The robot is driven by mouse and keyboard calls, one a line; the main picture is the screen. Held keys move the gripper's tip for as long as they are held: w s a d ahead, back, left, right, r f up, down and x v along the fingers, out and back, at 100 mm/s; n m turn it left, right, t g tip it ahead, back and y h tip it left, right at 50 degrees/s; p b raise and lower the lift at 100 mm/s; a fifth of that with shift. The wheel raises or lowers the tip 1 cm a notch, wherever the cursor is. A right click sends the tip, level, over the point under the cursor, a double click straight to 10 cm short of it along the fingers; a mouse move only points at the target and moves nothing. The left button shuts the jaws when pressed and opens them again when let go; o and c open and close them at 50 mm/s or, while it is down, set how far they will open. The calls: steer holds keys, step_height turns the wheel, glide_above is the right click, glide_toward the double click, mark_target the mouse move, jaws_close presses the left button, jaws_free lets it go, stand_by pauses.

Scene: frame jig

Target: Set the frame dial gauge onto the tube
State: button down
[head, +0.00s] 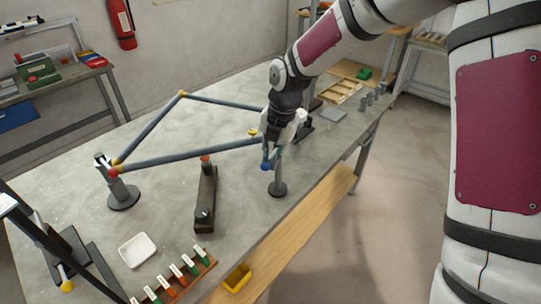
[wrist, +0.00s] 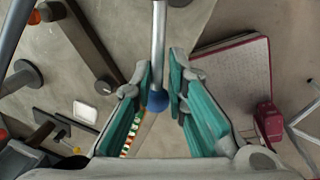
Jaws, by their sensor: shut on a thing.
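My gripper (head: 268,152) is above the near right part of the table, with teal finger pads. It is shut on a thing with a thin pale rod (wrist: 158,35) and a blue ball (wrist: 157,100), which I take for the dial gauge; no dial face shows. In the head view the blue ball (head: 265,166) is low at the fingertips, close to a grey post (head: 278,178); I cannot tell whether they touch. The near blue-grey tube (head: 190,154) runs from a red-and-orange joint at the left up to the gripper, which hides its right end.
A second tube (head: 150,130) rises to a yellow joint. A dark bar-shaped stand (head: 206,200) with an orange top stands left of my gripper. A white tray (head: 137,250) and a rack of coloured blocks (head: 180,278) are at the front left. A grey plate (head: 333,114) lies farther right.

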steer(key=shift+r, duration=0.15)
steer(key=c, duration=1.7)
jaws_free()
steer(key=r, duration=0.4)
steer(key=d+r, duration=0.1)
steer(key=r, duration=0.2)
steer(key=s+d+r, duration=0.1)
steer(key=r, duration=0.3)
steer(key=shift+r, duration=0.35)
